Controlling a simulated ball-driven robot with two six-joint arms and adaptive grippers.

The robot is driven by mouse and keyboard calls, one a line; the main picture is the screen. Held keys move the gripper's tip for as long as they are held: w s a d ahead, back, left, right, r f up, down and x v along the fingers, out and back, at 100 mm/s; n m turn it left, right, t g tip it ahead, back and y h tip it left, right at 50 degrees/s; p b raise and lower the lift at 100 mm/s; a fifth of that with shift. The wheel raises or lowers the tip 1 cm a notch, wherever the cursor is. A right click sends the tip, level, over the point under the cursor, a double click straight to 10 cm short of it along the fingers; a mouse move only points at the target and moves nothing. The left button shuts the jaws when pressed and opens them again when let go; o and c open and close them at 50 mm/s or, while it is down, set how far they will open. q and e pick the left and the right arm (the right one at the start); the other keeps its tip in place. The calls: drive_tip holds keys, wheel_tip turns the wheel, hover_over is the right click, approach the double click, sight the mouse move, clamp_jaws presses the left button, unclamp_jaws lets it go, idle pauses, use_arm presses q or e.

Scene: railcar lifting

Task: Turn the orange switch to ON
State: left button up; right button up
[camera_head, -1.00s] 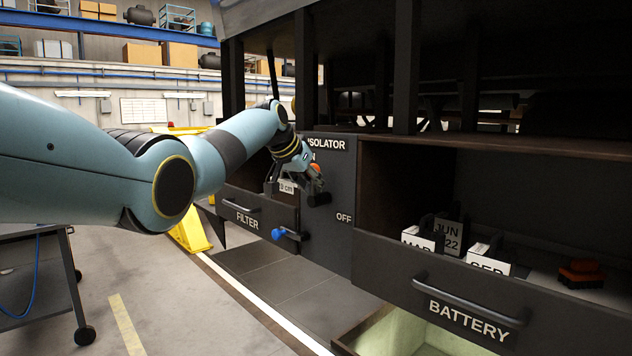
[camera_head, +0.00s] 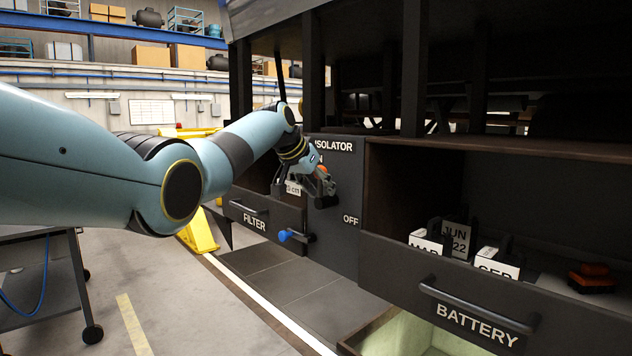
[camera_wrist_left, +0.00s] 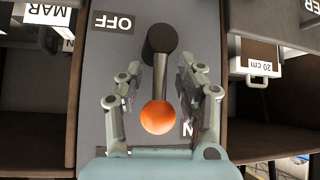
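The switch's orange ball knob (camera_wrist_left: 158,117) sits at the end of a short grey lever from a dark round hub (camera_wrist_left: 160,41) on the isolator panel (camera_head: 341,230). In the left wrist view the lever points away from the OFF label (camera_wrist_left: 113,23); the ON label (camera_wrist_left: 187,128) is partly hidden beside the knob. My left gripper (camera_wrist_left: 162,90) is open, its fingers on both sides of the lever and knob with visible gaps. In the head view, the left gripper (camera_head: 325,187) is at the panel's upper part and partly covers the orange knob (camera_head: 321,170). My right gripper is not in view.
The BATTERY drawer (camera_head: 440,293) on the right holds dated boxes (camera_head: 497,263) and an orange-and-black connector (camera_head: 594,278).

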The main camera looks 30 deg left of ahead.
use_arm(q)
drive_tip(key=v, duration=1.2)
drive_tip(key=shift+f, duration=0.1)
